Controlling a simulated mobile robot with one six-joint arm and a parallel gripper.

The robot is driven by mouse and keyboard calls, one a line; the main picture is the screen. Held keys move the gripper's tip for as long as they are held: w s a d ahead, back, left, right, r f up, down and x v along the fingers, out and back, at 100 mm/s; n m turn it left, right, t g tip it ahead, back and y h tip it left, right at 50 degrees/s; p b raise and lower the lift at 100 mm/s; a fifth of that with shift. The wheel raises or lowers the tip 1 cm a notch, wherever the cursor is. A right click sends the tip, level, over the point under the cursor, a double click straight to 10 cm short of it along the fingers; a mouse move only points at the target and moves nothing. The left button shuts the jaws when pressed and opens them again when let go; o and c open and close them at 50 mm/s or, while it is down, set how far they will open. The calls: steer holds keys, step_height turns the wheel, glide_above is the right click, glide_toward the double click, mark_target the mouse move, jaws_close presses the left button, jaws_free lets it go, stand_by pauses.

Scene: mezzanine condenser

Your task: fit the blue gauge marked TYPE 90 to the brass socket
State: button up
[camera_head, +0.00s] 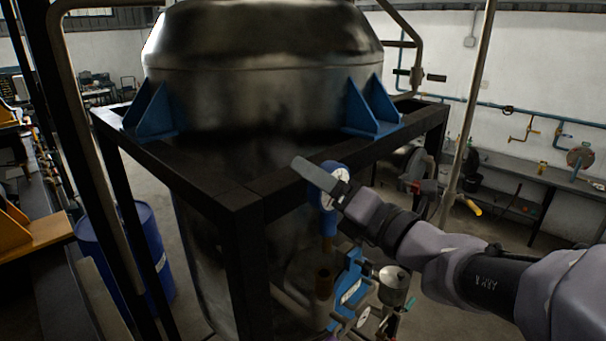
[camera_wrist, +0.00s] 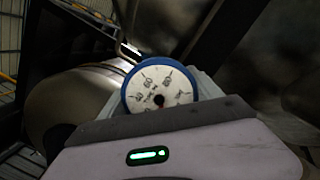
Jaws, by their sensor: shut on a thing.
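A blue gauge (camera_head: 328,208) with a white dial is held in my gripper (camera_head: 323,182), its stem pointing down. In the wrist view the gauge (camera_wrist: 160,88) shows its white face and blue rim between the jaws; its small lettering is too blurred to read for sure. A brown, brass-like upright socket (camera_head: 323,284) stands below the gauge stem in the head view, with a visible gap between them. The socket does not show in the wrist view.
A large steel vessel (camera_head: 262,85) stands in a black frame (camera_head: 235,195) close to my gripper. A blue fitting (camera_head: 350,288) and a small metal cup-shaped part (camera_head: 393,285) are right of the socket. A blue drum (camera_head: 150,255) is at left.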

steer(key=f+b, duration=0.3)
steer(key=f, duration=0.2)
steer(key=shift+w+b, duration=0.2)
steer(key=shift+b, duration=0.1)
steer(key=shift+a+p, duration=0.1)
steer(key=shift+p, duration=0.25)
stand_by(0.9)
steer(key=shift+f+b, duration=2.1)
steer(key=shift+f, duration=0.5)
steer(key=o, duration=1.9)
